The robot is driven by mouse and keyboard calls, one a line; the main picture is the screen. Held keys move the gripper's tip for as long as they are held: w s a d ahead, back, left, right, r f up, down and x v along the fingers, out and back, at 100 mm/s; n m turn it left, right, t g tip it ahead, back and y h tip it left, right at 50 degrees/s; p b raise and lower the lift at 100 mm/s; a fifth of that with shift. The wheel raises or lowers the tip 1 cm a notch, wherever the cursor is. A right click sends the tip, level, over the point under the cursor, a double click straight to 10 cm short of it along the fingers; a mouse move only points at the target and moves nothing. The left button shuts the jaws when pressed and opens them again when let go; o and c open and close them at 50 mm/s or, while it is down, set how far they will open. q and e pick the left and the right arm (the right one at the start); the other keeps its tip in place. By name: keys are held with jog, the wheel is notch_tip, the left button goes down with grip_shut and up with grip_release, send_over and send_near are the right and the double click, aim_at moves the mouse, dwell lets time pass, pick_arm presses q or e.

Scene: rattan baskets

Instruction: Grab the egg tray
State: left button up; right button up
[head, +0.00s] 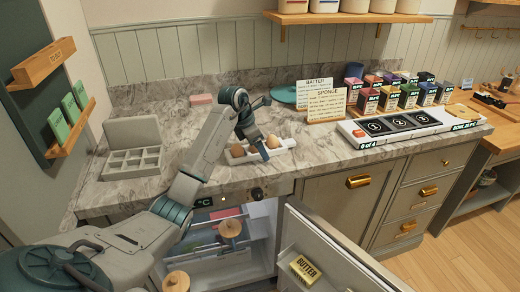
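A white egg tray (284,144) lies on the marble counter near its front edge, with a brown egg (237,150) at its left and another (272,141) to the right. My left gripper (264,153) reaches down over the middle of this tray, between the eggs. Its dark fingers cover part of the tray. Whether they touch or grip it, I cannot tell. A grey holder (133,163) with several empty compartments and a raised back stands further left on the counter. My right gripper is out of view.
The fridge below the counter is open, its door (335,250) swung out with butter (307,269) on it. Recipe cards (322,104), several small boxes (408,95) and a white board (410,125) stand right. A pink block (201,99) lies behind.

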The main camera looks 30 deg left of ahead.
pick_arm(q)
jog(key=c, duration=1.1)
jog(key=shift+r, duration=0.15)
